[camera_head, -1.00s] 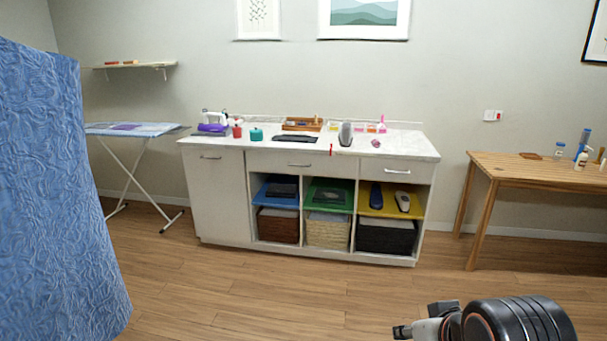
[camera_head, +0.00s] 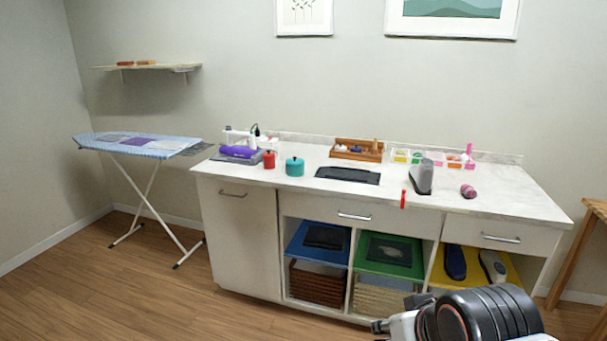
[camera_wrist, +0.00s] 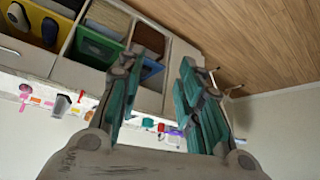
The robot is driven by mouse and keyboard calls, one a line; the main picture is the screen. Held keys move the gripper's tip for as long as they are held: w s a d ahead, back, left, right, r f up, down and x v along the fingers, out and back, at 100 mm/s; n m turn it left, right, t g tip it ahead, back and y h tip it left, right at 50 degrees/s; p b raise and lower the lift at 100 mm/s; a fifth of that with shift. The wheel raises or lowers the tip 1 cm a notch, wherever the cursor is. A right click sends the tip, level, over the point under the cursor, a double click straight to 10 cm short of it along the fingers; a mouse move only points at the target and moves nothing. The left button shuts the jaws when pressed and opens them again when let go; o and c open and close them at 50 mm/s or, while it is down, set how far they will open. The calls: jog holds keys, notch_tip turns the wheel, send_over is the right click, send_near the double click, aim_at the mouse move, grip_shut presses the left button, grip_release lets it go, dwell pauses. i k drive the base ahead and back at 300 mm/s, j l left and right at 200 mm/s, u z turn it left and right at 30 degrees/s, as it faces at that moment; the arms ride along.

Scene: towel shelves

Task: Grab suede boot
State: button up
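No object is plainly a suede boot. Two shoe-like items, one dark blue (camera_head: 455,262) and one grey-white (camera_head: 491,265), lie in the yellow-lined compartment (camera_head: 512,270). My gripper (camera_wrist: 158,70) is open and empty, its teal-padded fingers apart, away from all of these. My arm partly hides the yellow compartment in the head view.
A white cabinet (camera_head: 240,240) with a marble worktop (camera_head: 300,202) stands ahead. On it are a dark flat pad (camera_head: 347,175), a teal pot (camera_head: 294,167), a wooden tray (camera_head: 357,156) and a pink roll (camera_head: 468,191). An ironing board (camera_head: 140,145) is left. Floor in front is clear.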

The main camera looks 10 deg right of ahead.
aim_at(420, 176)
jog(key=i+j+z, duration=0.2)
jog(key=i+z, duration=0.2)
jog(key=i+j+z, duration=0.4)
jog(key=i, duration=0.15)
jog(key=i+j+z, duration=0.4)
jog(key=j, duration=0.15)
